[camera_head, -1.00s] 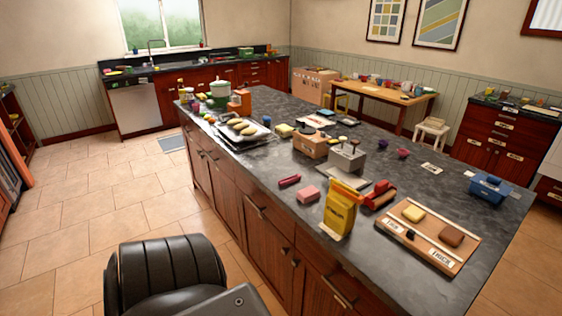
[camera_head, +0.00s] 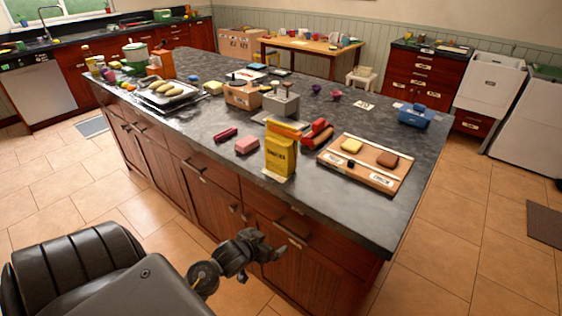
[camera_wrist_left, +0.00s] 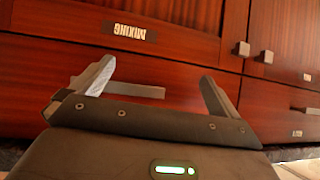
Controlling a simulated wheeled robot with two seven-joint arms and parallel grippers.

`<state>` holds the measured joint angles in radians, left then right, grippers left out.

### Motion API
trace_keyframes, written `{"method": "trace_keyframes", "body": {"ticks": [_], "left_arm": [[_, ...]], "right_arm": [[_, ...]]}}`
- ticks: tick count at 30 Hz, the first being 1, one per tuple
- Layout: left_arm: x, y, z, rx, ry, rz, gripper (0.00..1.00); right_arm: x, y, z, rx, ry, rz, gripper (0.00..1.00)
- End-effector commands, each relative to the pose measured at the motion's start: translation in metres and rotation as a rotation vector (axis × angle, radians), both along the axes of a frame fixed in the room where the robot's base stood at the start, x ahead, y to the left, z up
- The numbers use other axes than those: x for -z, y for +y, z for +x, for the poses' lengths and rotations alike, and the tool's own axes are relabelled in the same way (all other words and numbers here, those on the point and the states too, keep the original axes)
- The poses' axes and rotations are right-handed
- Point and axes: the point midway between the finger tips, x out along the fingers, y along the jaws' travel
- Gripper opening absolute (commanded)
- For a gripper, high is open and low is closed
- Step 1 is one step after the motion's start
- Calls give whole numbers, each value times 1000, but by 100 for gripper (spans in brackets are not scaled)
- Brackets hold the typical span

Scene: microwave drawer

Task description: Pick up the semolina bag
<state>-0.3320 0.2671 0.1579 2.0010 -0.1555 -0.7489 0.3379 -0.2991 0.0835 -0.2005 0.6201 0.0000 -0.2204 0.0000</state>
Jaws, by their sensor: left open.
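The semolina bag (camera_head: 281,155) is a yellow bag with dark print. It stands upright near the front edge of the dark island counter (camera_head: 215,130) in the head view. My left gripper (camera_head: 276,252) is below the counter top, in front of the wooden drawer fronts, and apart from the bag. The bag does not show in the wrist view. My right gripper is not in view.
A pink block (camera_head: 247,145) and a dark red item (camera_head: 225,134) lie left of the bag. Red rolls (camera_head: 317,134) and a wooden board (camera_head: 362,165) lie to its right. Drawer handles (camera_head: 290,234) stick out near my left gripper.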

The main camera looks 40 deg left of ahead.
Motion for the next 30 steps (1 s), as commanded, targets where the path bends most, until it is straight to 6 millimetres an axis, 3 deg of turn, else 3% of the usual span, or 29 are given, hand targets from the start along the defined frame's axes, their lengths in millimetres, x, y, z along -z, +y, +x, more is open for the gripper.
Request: {"method": "trace_keyframes", "body": {"ticks": [3, 5, 6, 9, 13, 18, 23, 30], "left_arm": [[-69, 3, 5, -4, -126, 29, 100], [-100, 6, 6, -6, -184, 41, 100], [-125, 18, 17, -12, -263, 41, 100], [-174, 32, 29, -6, -411, 36, 100], [-220, 44, 38, 11, -552, 28, 100], [-246, 49, 41, 29, -632, 21, 100], [-248, 51, 48, 28, -636, 18, 100], [-247, 55, 85, 26, -635, 17, 100]], "right_arm": [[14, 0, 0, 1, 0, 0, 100], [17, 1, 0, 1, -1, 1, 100], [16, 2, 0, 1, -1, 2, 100], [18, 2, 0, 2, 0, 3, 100], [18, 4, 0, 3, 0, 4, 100], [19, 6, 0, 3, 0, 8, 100], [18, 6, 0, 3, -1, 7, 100], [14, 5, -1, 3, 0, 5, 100]]}}
